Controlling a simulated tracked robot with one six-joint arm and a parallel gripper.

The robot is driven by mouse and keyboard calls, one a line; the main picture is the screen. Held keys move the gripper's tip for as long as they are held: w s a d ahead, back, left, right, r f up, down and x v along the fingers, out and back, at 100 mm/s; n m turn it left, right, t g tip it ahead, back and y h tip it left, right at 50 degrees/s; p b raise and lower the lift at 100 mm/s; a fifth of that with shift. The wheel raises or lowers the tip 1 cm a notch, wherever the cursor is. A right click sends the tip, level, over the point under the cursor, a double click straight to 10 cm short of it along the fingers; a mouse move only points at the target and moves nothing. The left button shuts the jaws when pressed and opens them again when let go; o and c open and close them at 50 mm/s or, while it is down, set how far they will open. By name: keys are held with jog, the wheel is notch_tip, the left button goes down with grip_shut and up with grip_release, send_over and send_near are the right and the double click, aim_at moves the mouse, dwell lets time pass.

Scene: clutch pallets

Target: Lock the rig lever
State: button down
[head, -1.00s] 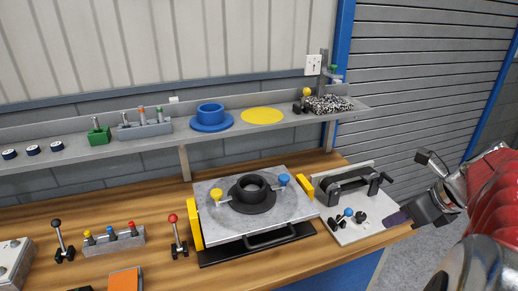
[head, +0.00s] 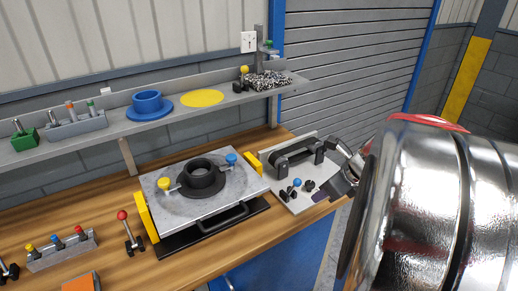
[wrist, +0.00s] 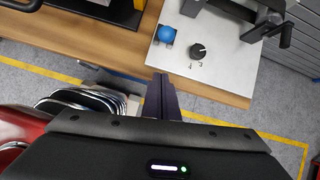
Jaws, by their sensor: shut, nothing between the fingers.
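A light grey rig plate (head: 300,203) lies at the right end of the bench and carries a black frame with a bar and crank (head: 292,157). A small lever with a blue ball (head: 297,182) stands on it next to a black dial knob (head: 310,186). The wrist view shows the blue ball (wrist: 167,34), the dial knob (wrist: 198,51) and the plate (wrist: 225,72) from above.
Left of the plate, a grey slab (head: 157,205) holds a black ring (head: 203,175) between yellow-ended and blue-ended levers. A red-ball lever (head: 127,225) stands further left. A shelf (head: 75,140) with parts runs behind. Open floor lies past the bench's right end.

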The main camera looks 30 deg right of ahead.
aim_at(293, 187)
jog(key=w, duration=0.2)
jog(key=w+a, duration=0.1)
jog(key=w, duration=0.1)
jog(key=shift+w+r, duration=0.1)
jog(key=shift+w, duration=0.05)
jog(key=shift+d, duration=0.2)
dwell(0.3)
